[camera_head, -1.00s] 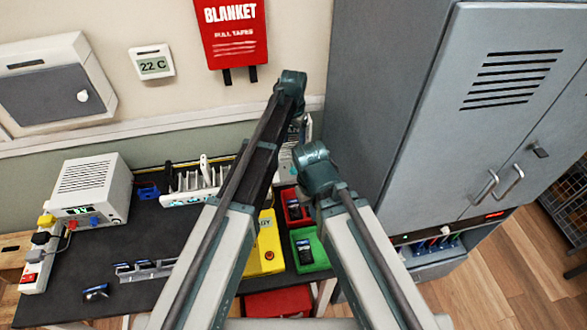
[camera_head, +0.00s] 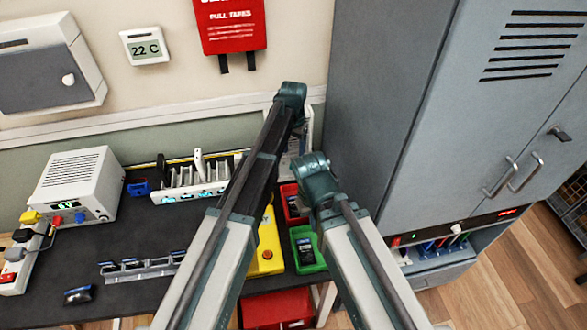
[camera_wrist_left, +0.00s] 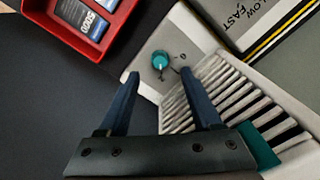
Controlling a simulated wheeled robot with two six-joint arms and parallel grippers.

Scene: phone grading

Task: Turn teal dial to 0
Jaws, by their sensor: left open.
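The teal dial (camera_wrist_left: 160,61) is a small round knob on a pale panel (camera_wrist_left: 146,78) in the left wrist view, with small dark marks printed around it. I cannot read its setting for sure. My left gripper (camera_wrist_left: 161,73) is open, its two dark blue fingers apart. In that picture the dial lies just beyond and between the fingertips, with nothing gripped. In the head view my left arm hides the dial and most of the pale device behind it. My right gripper is not visible; only the right arm shows.
A ribbed white part (camera_wrist_left: 220,92) adjoins the panel by the right finger. A red bin (camera_wrist_left: 112,22) with boxed items is at upper left. In the head view, a green bin (camera_head: 318,262), a yellow case (camera_head: 268,262) and a grey cabinet (camera_head: 400,110) stand near my arms.

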